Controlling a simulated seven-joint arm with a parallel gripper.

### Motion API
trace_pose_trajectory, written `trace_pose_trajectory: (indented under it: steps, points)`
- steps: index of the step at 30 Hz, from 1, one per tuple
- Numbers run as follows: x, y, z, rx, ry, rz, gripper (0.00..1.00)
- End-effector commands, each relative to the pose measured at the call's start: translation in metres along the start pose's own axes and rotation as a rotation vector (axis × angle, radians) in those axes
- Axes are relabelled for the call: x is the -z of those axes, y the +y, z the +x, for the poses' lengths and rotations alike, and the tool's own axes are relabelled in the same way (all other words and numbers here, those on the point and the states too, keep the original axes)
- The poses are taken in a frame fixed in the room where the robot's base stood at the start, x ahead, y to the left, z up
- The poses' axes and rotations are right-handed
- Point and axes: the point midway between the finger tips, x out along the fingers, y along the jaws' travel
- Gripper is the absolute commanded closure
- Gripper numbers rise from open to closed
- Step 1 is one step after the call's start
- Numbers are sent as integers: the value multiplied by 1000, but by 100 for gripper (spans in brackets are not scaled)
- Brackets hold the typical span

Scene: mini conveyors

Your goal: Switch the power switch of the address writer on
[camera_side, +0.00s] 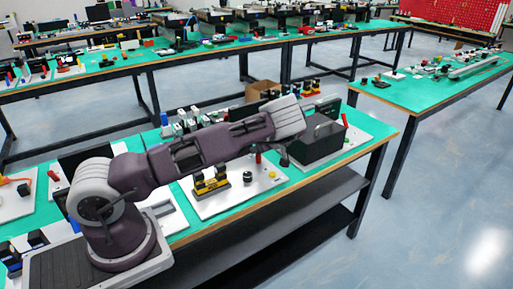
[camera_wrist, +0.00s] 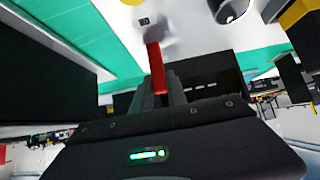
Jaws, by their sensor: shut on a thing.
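My gripper (camera_side: 284,160) points down over the front workbench, beside a dark box. In the wrist view my gripper's two fingers (camera_wrist: 160,92) are closed around the lower end of a narrow red piece (camera_wrist: 155,68). The red piece stands out past the fingertips, over a white board (camera_wrist: 190,35). A red piece (camera_side: 258,158) also shows by the gripper in the side view. I cannot tell from these frames whether it is the power switch or which device is the address writer. The fingertips are too small to make out in the side view.
The dark box (camera_side: 318,140) stands close right of the gripper. A yellow-and-black block (camera_side: 210,184) and a black round knob (camera_side: 247,177) sit on the white board to the left. Several small devices stand behind my arm. The bench's front edge is near.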

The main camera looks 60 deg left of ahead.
Motion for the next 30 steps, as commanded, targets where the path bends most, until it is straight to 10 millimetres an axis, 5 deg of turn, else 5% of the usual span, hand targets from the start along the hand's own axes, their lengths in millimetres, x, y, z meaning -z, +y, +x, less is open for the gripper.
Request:
trace_pose_trajectory:
  steps: [15, 30]
  points:
    - [-22, 2, -16, -8, 441, 6, 100]
    - [-32, 2, -19, -5, 620, 1, 100]
